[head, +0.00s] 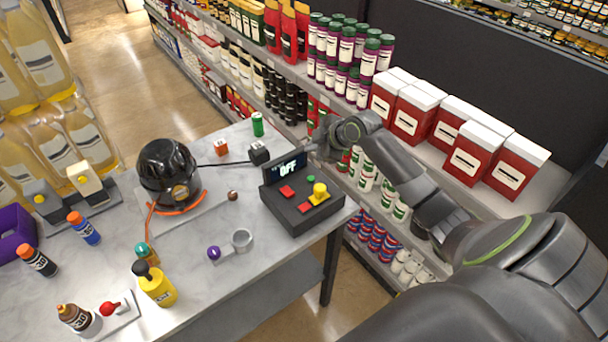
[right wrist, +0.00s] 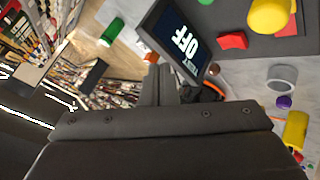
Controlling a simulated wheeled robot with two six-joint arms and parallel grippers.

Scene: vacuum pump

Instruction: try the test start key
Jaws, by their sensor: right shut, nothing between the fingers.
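A dark control box (head: 296,222) stands at the right end of the grey table. Its raised display (head: 287,167) reads OFF; the display also shows in the right wrist view (right wrist: 178,42). On its top are a red key (head: 287,192), a second red piece, a small green key (head: 311,179) and a yellow knob (head: 320,191). I cannot read any key labels. My right gripper (head: 317,152) is shut and empty, just behind and right of the display. Its fingers (right wrist: 158,84) show beside the display in the right wrist view. My left gripper is not in view.
A dark round pump (head: 168,172) stands left on the table, with a cable to a small black block (head: 259,153). A green can (head: 257,124), a grey ring (head: 242,239) and a yellow bottle (head: 154,283) stand around. Stocked shelves (head: 440,168) rise behind the box.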

